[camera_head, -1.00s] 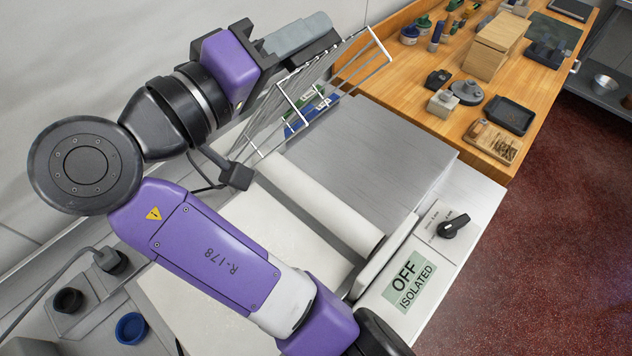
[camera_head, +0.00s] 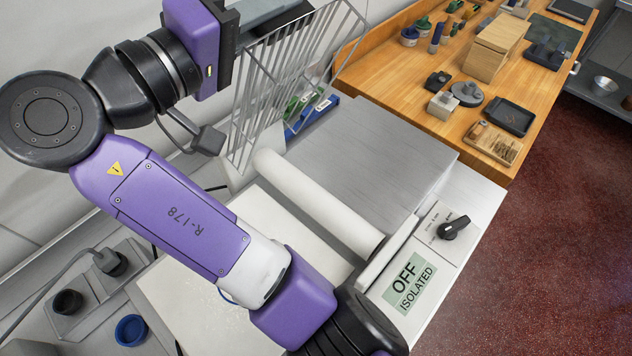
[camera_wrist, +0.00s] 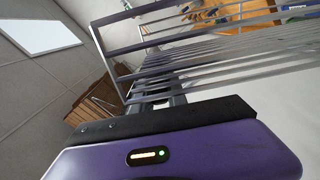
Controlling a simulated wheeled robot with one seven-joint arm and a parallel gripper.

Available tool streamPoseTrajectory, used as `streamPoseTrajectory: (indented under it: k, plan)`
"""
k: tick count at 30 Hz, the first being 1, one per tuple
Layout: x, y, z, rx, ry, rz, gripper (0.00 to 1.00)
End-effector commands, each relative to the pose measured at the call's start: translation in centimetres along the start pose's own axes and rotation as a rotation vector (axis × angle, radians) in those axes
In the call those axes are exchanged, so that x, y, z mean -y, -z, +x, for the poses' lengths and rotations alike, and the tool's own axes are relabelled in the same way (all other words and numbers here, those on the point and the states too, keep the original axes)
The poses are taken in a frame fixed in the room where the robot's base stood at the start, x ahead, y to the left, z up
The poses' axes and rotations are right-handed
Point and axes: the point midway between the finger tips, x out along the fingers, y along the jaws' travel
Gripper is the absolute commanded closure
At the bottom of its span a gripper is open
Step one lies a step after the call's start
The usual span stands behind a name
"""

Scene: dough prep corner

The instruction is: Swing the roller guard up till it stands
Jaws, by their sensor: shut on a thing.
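The roller guard (camera_head: 268,88) is a grey wire grid, raised steeply above the back end of the white roller (camera_head: 318,203). In the head view it looks close to upright; whether it stands fully vertical I cannot tell. My gripper (camera_head: 275,14) is at the guard's upper left, shut on it, partly cut off by the top edge of the picture. In the wrist view the guard's bars (camera_wrist: 200,72) fan out just beyond my gripper (camera_wrist: 158,98). The exact grip point is partly hidden.
A switch knob (camera_head: 453,228) and an "OFF ISOLATED" sign (camera_head: 409,283) are at the machine's right end. A wooden bench (camera_head: 400,82) with a box (camera_head: 490,50) and small tools stands behind right. A wall rises close behind the guard. Green and blue items (camera_head: 312,112) lie behind it.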

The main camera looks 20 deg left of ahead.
Motion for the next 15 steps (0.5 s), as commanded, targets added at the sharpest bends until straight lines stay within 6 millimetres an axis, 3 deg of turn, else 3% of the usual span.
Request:
streamPoseTrajectory:
  k: [15]
  plan:
    - [1.3,4.1,-0.2,-0.003,0.007,-0.137,1.0]
